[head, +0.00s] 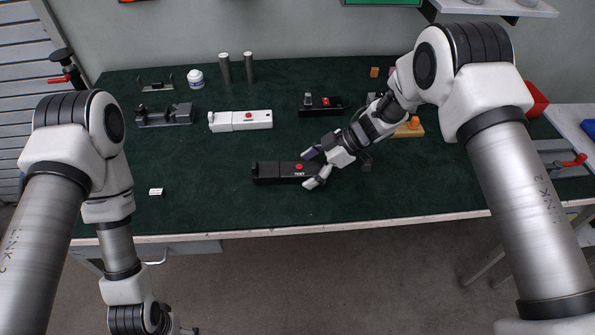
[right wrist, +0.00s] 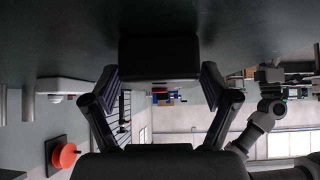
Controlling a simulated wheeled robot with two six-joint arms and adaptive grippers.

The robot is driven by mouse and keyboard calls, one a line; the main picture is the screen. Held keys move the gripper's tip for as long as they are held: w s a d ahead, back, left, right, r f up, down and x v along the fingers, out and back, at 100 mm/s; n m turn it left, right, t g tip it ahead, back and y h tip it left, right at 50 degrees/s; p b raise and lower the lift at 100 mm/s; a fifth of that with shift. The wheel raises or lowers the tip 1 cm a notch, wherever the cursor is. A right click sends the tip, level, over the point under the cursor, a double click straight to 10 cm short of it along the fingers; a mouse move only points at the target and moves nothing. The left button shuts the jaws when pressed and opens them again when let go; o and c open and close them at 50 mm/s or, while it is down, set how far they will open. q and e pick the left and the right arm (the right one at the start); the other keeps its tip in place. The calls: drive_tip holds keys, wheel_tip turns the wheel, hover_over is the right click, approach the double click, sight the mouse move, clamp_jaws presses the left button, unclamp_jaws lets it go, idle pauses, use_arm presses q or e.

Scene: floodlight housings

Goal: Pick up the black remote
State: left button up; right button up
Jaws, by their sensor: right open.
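The black remote (head: 268,172) lies flat on the dark green table mat, near the front middle, with a red button and pale lettering towards its right end. My right gripper (head: 313,168) is open at that right end, one finger on the far side and one on the near side. In the right wrist view the end of the remote (right wrist: 158,58) shows as a dark block between the two spread fingers (right wrist: 158,80), with gaps on both sides. My left arm hangs at the lower left of the head view; its fingers are out of frame.
Behind the remote are a white remote-like housing (head: 240,121) and another black housing with a red part (head: 320,106). The mat left of the remote is mostly clear.

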drive_tip(key=shift+r, duration=0.1)
drive_tip(key=c, duration=1.3)
wheel_tip(320, 180, up, 10)
wheel_tip(320, 180, down, 8)
drive_tip(key=shift+d+f, duration=0.1)
drive_tip(key=shift+f, duration=0.15)
drive_tip(key=shift+s+f, duration=0.1)
drive_tip(key=shift+f, duration=0.5)
